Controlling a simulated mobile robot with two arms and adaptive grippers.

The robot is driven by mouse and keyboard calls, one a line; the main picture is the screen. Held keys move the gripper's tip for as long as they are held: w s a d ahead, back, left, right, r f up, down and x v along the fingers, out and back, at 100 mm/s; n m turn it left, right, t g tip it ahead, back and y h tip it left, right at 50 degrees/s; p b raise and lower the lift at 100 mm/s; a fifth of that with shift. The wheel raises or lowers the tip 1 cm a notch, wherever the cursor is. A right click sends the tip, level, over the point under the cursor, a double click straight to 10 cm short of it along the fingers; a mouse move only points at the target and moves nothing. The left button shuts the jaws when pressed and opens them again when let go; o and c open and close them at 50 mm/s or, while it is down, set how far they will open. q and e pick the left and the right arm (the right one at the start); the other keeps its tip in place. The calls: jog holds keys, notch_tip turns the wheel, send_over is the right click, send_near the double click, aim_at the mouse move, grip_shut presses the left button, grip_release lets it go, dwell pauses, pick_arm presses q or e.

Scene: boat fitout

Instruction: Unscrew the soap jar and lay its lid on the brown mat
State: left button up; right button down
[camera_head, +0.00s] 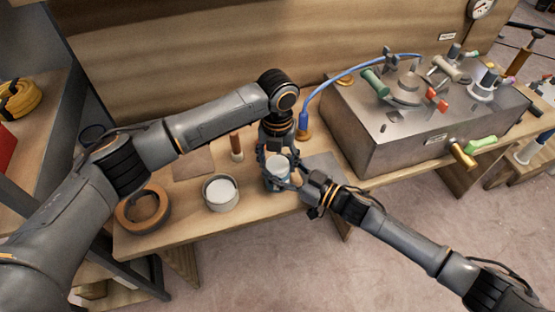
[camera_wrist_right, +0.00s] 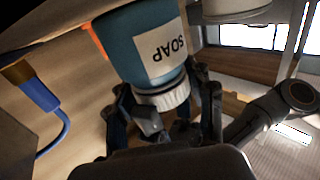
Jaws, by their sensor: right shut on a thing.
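The soap jar (camera_wrist_right: 150,45) is blue with a pale SOAP label and a white ribbed lid (camera_wrist_right: 165,97), which also shows from above in the head view (camera_head: 278,165). My right gripper (camera_head: 300,183) comes in from the right and is shut on the lid; its fingers flank it in the wrist view (camera_wrist_right: 168,120). My left gripper (camera_head: 268,172) reaches down close around the jar; its fingertips are partly hidden, so its hold is unclear. The lid sits against the jar. The brown mat (camera_head: 193,163) lies bare on the bench, left of the jar.
A grey tin with a white top (camera_head: 221,193) and a brown ring (camera_head: 143,208) stand left of the jar. A brown-handled tool (camera_head: 236,146) stands beside the mat. A blue hose (camera_head: 330,85) and a grey metal box (camera_head: 400,125) with valves are at right. A grey mat (camera_head: 325,168) lies between.

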pick_arm(q)
jog(key=shift+o, duration=0.7)
jog(key=shift+r, duration=2.3)
pick_arm(e)
jog(key=shift+c, duration=2.1)
grip_release()
jog(key=shift+d, duration=0.1)
